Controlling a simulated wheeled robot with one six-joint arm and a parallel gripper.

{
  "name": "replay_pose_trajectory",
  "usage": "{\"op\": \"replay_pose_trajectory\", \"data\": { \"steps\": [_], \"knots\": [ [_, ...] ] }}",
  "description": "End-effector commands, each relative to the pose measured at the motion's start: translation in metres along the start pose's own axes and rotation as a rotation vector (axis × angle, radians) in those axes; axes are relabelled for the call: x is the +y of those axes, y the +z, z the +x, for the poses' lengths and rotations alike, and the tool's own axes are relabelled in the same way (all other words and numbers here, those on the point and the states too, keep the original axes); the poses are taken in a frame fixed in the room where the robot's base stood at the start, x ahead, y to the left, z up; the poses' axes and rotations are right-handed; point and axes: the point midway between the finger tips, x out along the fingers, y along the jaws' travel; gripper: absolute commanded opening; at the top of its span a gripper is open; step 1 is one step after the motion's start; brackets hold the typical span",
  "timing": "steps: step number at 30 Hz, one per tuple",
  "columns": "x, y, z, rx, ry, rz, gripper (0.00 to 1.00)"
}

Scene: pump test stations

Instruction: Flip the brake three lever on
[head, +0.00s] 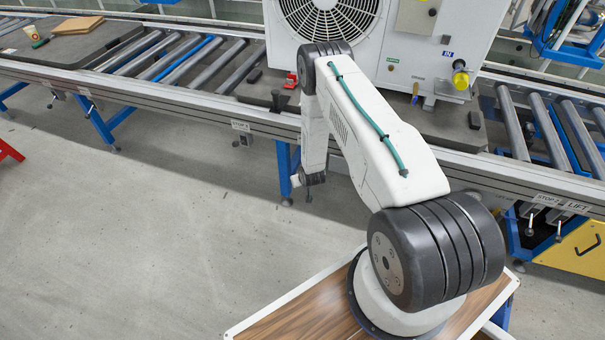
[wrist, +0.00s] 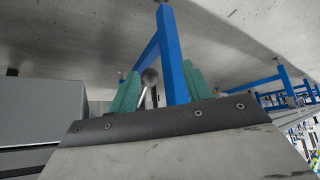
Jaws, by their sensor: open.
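In the wrist view a lever with a dark ball knob (wrist: 149,77) on a pale rod stands between the two green fingers of my gripper (wrist: 161,88), nearer the left finger. The fingers are apart, and I cannot tell the depth between them and the knob. In the head view my gripper (head: 312,181) hangs low in front of the conveyor's front rail, its fingers hardly visible. Small levers show below the rail at left (head: 92,106), by a small label (head: 240,126), and at right (head: 558,231). I cannot read a brake three label on any.
A blue conveyor leg (head: 285,172) stands close behind my gripper; blue frame bars (wrist: 172,55) also show in the wrist view. A white fan unit (head: 390,45) sits on a dark pallet (head: 448,122) above. A yellow cabinet (head: 580,248) is at right. The floor at left is open.

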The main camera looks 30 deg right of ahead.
Motion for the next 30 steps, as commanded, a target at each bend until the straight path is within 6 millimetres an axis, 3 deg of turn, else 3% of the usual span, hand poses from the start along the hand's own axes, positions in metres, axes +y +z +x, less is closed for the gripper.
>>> {"op": "replay_pose_trajectory", "data": {
  "steps": [1,4,8,15,20,30],
  "knots": [
    [0.003,0.03,0.019,0.036,0.006,0.005,0.49],
    [0.01,0.05,0.045,0.223,0.024,0.007,0.49],
    [0.015,0.038,0.049,0.527,0.052,-0.003,0.49],
    [0.019,0.033,0.027,0.874,0.088,-0.014,0.49],
    [0.02,0.028,0.023,0.942,0.096,-0.016,0.49],
    [0.024,-0.014,0.052,0.943,0.095,-0.016,0.49]
  ]
}}
